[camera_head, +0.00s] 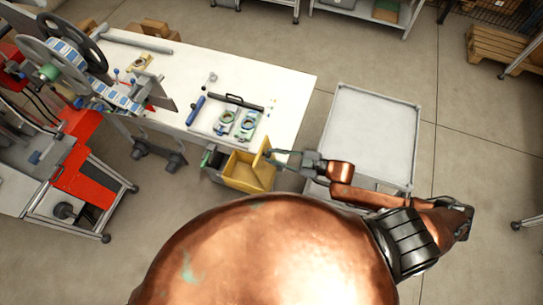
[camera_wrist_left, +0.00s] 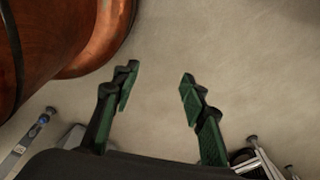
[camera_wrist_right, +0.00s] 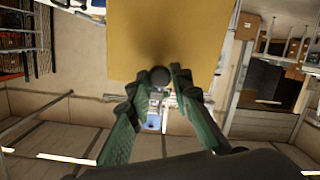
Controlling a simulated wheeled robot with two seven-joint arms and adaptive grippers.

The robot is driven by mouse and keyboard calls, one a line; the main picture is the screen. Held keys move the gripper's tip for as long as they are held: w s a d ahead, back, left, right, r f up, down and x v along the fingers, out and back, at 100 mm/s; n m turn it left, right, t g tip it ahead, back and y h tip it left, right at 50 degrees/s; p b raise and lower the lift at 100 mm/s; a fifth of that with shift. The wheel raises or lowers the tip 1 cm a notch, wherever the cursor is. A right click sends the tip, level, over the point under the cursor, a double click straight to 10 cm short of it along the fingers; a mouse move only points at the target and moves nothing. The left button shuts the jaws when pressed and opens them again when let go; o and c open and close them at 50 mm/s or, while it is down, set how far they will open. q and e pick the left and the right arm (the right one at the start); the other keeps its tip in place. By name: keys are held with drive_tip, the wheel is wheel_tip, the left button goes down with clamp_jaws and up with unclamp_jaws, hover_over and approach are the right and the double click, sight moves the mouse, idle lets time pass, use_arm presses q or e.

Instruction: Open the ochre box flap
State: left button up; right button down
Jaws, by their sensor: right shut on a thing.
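The ochre box (camera_head: 241,176) stands at the front edge of the white table, and I see into its inside from above. Its ochre flap (camera_head: 262,155) stands raised at the box's right side. In the right wrist view the flap (camera_wrist_right: 165,35) fills the upper middle, with a dark round knob (camera_wrist_right: 159,76) at its lower edge. My right gripper (camera_head: 272,156) is at the flap, its fingers shut on the knob. In the left wrist view my left gripper (camera_wrist_left: 158,78) is open and empty above bare floor. My left gripper is hidden in the head view.
The white table (camera_head: 285,85) holds a tray with tape reels (camera_head: 226,121), a blue cylinder (camera_head: 195,110) and a reel machine (camera_head: 60,65). A grey-topped cart (camera_head: 370,135) stands right of the table. A dark grey bin (camera_head: 212,160) sits left of the box.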

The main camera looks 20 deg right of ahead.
use_arm(q)
drive_tip(key=shift+f, duration=0.2)
use_arm(e)
drive_tip(key=shift+d, duration=0.15)
drive_tip(key=c, duration=1.7)
unclamp_jaws()
drive_tip(key=shift+c, duration=0.2)
use_arm(q)
drive_tip(key=shift+s, duration=0.55)
drive_tip(key=shift+w+a, duration=0.15)
drive_tip(key=shift+a, duration=0.05)
use_arm(e)
drive_tip(key=shift+s+d, duration=0.1)
drive_tip(key=shift+s, duration=0.05)
use_arm(q)
drive_tip(key=shift+d, duration=0.15)
use_arm(e)
drive_tip(key=v, duration=1.1)
drive_tip(key=shift+s+d, duration=0.25)
drive_tip(key=shift+d, duration=0.1)
